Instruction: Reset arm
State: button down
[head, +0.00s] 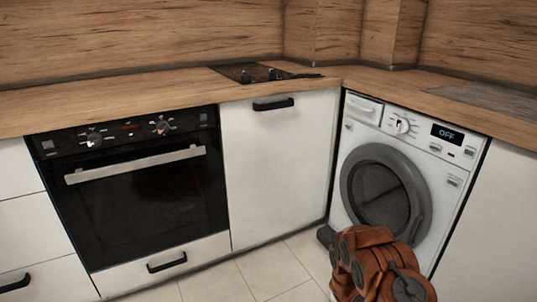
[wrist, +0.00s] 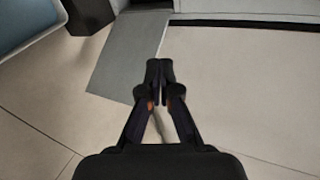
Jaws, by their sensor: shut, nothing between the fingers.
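My gripper (wrist: 159,72) shows in the wrist view with its two dark fingers brought together at the tips. Nothing is held between them. It is over pale floor tiles (wrist: 240,95), and the fingertips overlap the near part of a grey flat strip (wrist: 130,50) in the picture. In the head view my orange-brown arm is folded at the lower right, in front of the washing machine (head: 435,160). The fingers cannot be made out clearly there.
A black oven (head: 150,195) and a white cabinet door (head: 280,165) stand left of the washing machine, which reads OFF. A wooden worktop (head: 130,95) runs above, with a dark hob (head: 250,73). The tiled floor (head: 235,280) before the cabinet is clear.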

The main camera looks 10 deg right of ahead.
jog(key=s+d+r+m+g+h+p, duration=0.1)
jog(key=s+r+m+g+p, duration=0.2)
jog(key=r, duration=1)
jog(key=s+d+r+m+h+p, duration=0.15)
jog(key=r+m+p, duration=0.35)
jog(key=r, duration=0.8)
jog(key=s+a+r+m+g+y+p, duration=0.1)
jog(key=s+a+r+m+g+p, duration=0.2)
jog(key=r, duration=0.5)
jog(key=s+a+r+m+p, duration=0.1)
jog(key=s+r+m+p, duration=0.15)
jog(key=r+m, duration=0.35)
jog(key=s+a+r+m+g+y+p, duration=0.1)
jog(key=s+a+r+m+g+p, duration=0.15)
jog(key=r, duration=0.65)
jog(key=s+a+r+m+t+y+p, duration=0.1)
jog(key=s+a+r+m+y+p, duration=0.3)
jog(key=a, duration=0.8)
jog(key=s+a+r+m+t+y+p, duration=0.1)
jog(key=s+a+r+m+y+p, duration=0.3)
jog(key=s+a+r+m+p, duration=0.3)
jog(key=s+a+r+m+t+y+p, duration=0.2)
jog(key=s+a+r+m+y+p, duration=0.3)
jog(key=a+r, duration=0.9)
jog(key=s+a+m+p, duration=0.1)
jog(key=s+a+p, duration=0.1)
jog(key=a, duration=0.2)
jog(key=shift+m+p, duration=0.35)
jog(key=shift+s+a, duration=0.1)
